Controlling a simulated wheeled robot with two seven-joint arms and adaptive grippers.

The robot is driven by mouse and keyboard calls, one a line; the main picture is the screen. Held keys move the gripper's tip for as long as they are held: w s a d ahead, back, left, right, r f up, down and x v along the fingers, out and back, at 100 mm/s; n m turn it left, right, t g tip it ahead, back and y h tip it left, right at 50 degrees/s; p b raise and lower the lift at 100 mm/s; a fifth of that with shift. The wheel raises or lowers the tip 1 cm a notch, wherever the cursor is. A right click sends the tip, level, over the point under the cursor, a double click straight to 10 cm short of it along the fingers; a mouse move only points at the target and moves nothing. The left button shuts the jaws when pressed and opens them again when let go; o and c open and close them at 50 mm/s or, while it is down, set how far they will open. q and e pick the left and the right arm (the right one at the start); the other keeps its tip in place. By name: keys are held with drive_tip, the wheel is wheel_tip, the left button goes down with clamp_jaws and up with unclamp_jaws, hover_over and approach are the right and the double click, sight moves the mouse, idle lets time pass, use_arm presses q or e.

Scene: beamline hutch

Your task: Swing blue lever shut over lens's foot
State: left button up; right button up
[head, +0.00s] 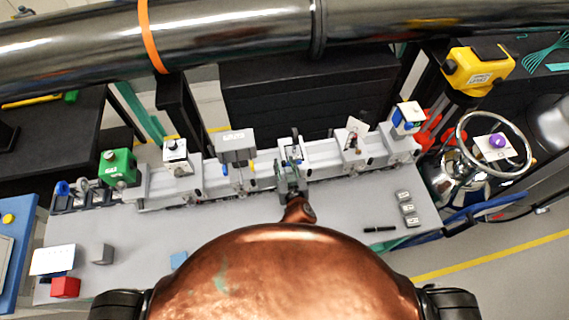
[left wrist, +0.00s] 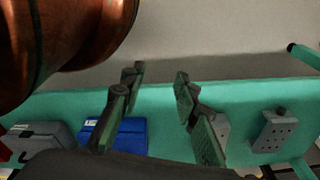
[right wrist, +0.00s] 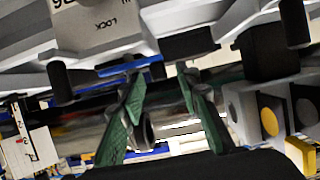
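A blue lever (right wrist: 130,68) lies across the right wrist view under a pale block (right wrist: 100,28) marked LOCK. My right gripper (right wrist: 160,78) is open, its green-padded fingers apart, with the left fingertip close to or over the lever; contact cannot be told. In the head view my right gripper (head: 290,180) is at the middle of the rail, in front of a mount with a small blue part (head: 284,153). It hides much of that mount, and the lens and its foot cannot be made out clearly. My left gripper (left wrist: 158,77) is open and empty.
The rail carries a SLITS box (head: 235,143), a green box (head: 118,166) and other mounts on both sides of my right gripper. Small grey blocks (head: 407,208) and a black pen (head: 380,229) lie on the bench. A thick pipe (head: 240,35) crosses above.

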clamp_jaws()
use_arm(q)
drive_tip(key=shift+s+a, duration=0.1)
drive_tip(key=shift+s, duration=0.75)
drive_tip(key=shift+r, duration=0.1)
